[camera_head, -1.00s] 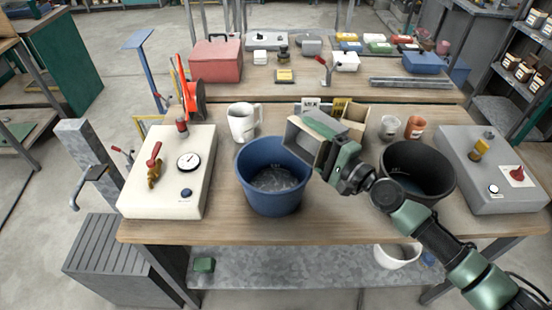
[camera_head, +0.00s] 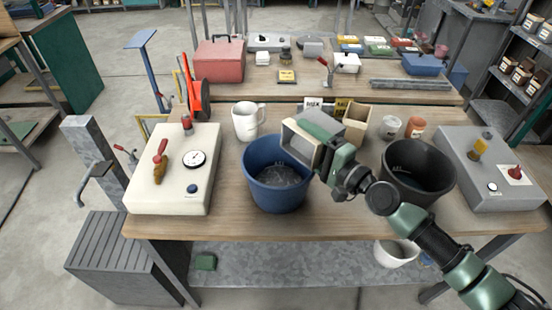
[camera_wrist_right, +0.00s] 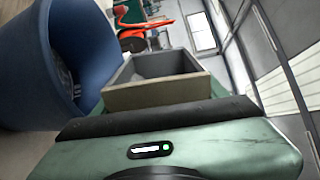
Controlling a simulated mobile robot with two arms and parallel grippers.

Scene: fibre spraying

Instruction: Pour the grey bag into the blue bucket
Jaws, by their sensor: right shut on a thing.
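The blue bucket (camera_head: 275,195) stands on the front table, with some grey material visible on its bottom. My right gripper (camera_head: 332,155) is shut on an open grey box-like container (camera_head: 318,123), which appears to be the grey bag. The container is tipped on its side above the bucket's right rim, its mouth facing left and toward me. In the right wrist view, the container (camera_wrist_right: 155,98) shows beyond my gripper, with the blue bucket (camera_wrist_right: 25,75) at left. I cannot make out material falling from it. My left gripper is out of view.
A black bucket (camera_head: 405,190) stands to the right, beneath my right arm. A white mug (camera_head: 245,121) and an open tan box (camera_head: 356,122) stand behind. A white scale (camera_head: 172,185) is at left and a grey unit (camera_head: 490,180) at right.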

